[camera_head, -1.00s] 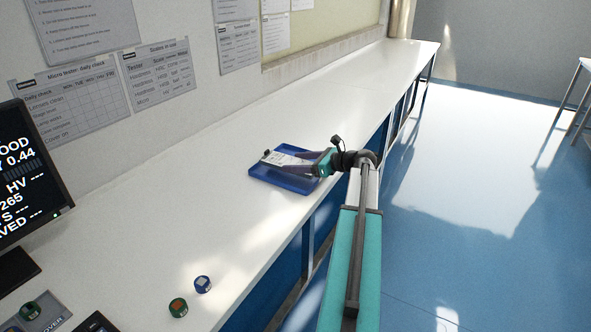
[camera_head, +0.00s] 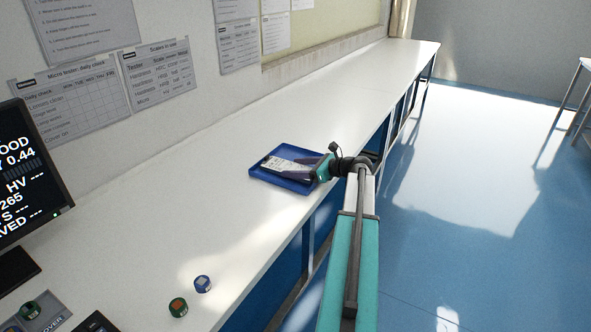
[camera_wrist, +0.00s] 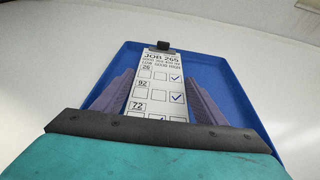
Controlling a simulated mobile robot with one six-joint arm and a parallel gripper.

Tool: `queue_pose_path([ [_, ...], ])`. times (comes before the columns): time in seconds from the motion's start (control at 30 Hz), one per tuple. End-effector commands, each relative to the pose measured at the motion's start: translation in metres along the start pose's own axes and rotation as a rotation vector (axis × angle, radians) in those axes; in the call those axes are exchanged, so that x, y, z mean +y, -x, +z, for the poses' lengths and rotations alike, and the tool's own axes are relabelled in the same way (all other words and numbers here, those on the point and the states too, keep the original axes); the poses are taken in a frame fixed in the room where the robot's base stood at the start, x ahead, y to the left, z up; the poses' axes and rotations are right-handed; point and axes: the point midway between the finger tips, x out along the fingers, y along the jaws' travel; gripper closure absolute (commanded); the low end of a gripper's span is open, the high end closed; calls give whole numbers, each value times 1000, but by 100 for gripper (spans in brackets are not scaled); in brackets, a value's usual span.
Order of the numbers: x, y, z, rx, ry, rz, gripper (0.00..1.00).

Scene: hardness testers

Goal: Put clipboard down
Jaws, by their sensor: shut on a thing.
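The clipboard (camera_head: 285,164) is a narrow white board with a dark clip at its far end. It lies flat or nearly flat within the blue tray (camera_head: 257,172) on the bench. In the wrist view the clipboard (camera_wrist: 158,84) carries a "JOB 265" sheet with ticked boxes, and the tray (camera_wrist: 226,82) surrounds it. My gripper (camera_wrist: 160,78) has a grey-purple finger along each long side of the clipboard and is shut on it. The near end of the board is hidden by my gripper. I cannot tell whether its underside touches the tray floor.
The white bench (camera_head: 215,150) is clear around the tray. A green-sided round block (camera_head: 178,307) and a blue-sided one (camera_head: 203,284) stand at the near end. A monitor (camera_head: 28,170) stands at the left. Posted sheets hang on the wall behind.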

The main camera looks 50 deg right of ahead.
Motion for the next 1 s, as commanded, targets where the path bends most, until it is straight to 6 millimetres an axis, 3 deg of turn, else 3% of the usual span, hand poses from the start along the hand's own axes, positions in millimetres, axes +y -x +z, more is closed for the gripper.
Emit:
queue_pose_path([
  [0.43,0,-1,-3,-1,0,0,72],
  [0.47,0,-1,-4,0,0,0,33],
  [0.57,0,-1,-4,0,0,0,16],
  [1.0,0,0,-2,0,0,0,15],
])
